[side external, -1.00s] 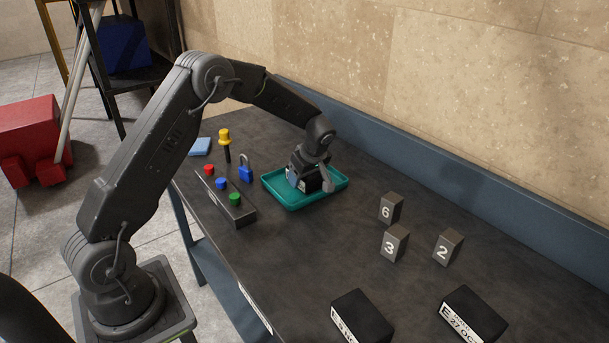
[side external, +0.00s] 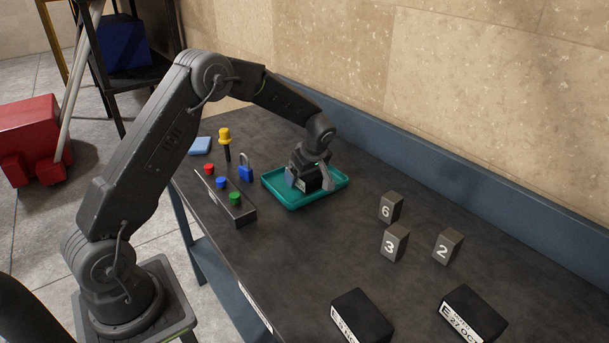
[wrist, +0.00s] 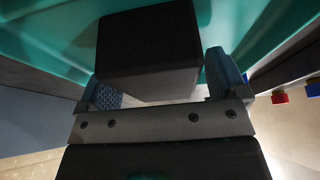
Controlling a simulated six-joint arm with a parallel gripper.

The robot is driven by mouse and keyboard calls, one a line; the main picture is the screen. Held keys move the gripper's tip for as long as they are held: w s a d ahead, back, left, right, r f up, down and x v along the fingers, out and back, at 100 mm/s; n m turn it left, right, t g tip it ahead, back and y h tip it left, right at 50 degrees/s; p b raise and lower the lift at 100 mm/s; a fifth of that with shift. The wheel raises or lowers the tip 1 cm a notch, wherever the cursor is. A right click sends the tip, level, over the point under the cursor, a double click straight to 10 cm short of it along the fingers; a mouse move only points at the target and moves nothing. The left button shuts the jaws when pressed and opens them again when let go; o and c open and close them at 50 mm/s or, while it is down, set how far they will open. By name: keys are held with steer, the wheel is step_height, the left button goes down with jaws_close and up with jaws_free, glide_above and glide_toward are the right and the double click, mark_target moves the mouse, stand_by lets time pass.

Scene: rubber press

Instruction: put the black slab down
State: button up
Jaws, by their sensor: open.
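The black slab (side external: 309,185) is in the teal tray (side external: 276,195), under my gripper (side external: 308,182). In the wrist view the slab (wrist: 150,48) is a dark block between the two blue-grey finger pads of my gripper (wrist: 164,78). The fingers are open around it, with a gap showing at the right finger; contact at the left finger is hard to tell. The slab's underside and its exact seat on the tray floor are hidden.
Left of the tray are a blue padlock (side external: 245,168), a button box (side external: 230,205) and a yellow-topped post (side external: 225,140). Several numbered blocks (side external: 394,243) and two labelled black slabs (side external: 474,315) stand to the right. Bare table lies between.

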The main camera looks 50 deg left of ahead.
steer(key=v, duration=1.1)
steer(key=shift+d+r, duration=0.15)
steer(key=s+d+r+m+t+h, duration=0.2)
steer(key=s+d+r+m, duration=0.5)
steer(key=s+r, duration=0.45)
steer(key=s+d+m+t+h, duration=0.1)
steer(key=s+d+m, duration=0.2)
steer(key=s, duration=0.6)
steer(key=s+d+f+m+t+h, duration=0.1)
steer(key=s+d+m, duration=0.3)
steer(key=s+m, duration=0.4)
steer(key=shift+s+d+f+t, duration=0.2)
steer(key=shift+s+f+t, duration=0.1)
steer(key=shift+s+t, duration=0.4)
steer(key=shift+w, duration=0.15)
stand_by(3.0)
